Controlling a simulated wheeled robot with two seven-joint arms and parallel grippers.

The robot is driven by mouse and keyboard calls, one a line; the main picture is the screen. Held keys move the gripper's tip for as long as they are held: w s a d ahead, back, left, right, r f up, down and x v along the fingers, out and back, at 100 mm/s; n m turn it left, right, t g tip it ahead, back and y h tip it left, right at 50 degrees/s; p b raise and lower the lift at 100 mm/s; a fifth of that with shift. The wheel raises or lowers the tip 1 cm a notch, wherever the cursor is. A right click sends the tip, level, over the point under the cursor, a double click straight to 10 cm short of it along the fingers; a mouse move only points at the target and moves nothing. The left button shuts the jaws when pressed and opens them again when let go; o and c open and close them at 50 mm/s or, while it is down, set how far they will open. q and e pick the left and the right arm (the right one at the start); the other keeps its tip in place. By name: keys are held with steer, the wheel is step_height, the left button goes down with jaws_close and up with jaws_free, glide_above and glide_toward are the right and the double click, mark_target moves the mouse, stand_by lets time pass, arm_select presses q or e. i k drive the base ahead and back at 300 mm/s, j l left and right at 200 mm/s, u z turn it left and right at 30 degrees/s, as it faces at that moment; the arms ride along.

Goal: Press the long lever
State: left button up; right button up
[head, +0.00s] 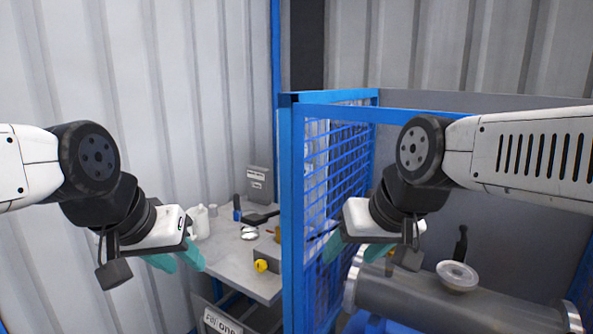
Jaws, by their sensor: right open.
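A black upright handle (461,243) stands behind the grey flanged shell (420,298) at the lower right; it looks like a lever, but its lower end is hidden and I cannot tell its full length. My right gripper (356,250) is open, with teal fingers apart and nothing seen between them. It is to the left of the handle and apart from it, above the shell's left end. My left gripper (178,261) hangs at the left, in front of the grey wall and left of the workbench. Its teal fingers overlap in view, so their opening is unclear.
A blue mesh fence (292,200) with a post and top rail stands between my grippers. A grey workbench (225,262) left of it carries bottles, tools and a yellow-ended item (261,265). A pale round flange (457,275) tops the shell.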

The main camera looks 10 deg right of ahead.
mark_target(254, 220)
steer(key=i+j+z, duration=0.1)
steer(key=j+z, duration=0.3)
steer(key=j, duration=0.35)
steer(key=j+z, duration=0.4)
steer(key=j, duration=0.3)
steer(key=i+l+z, duration=0.1)
steer(key=i, duration=0.3)
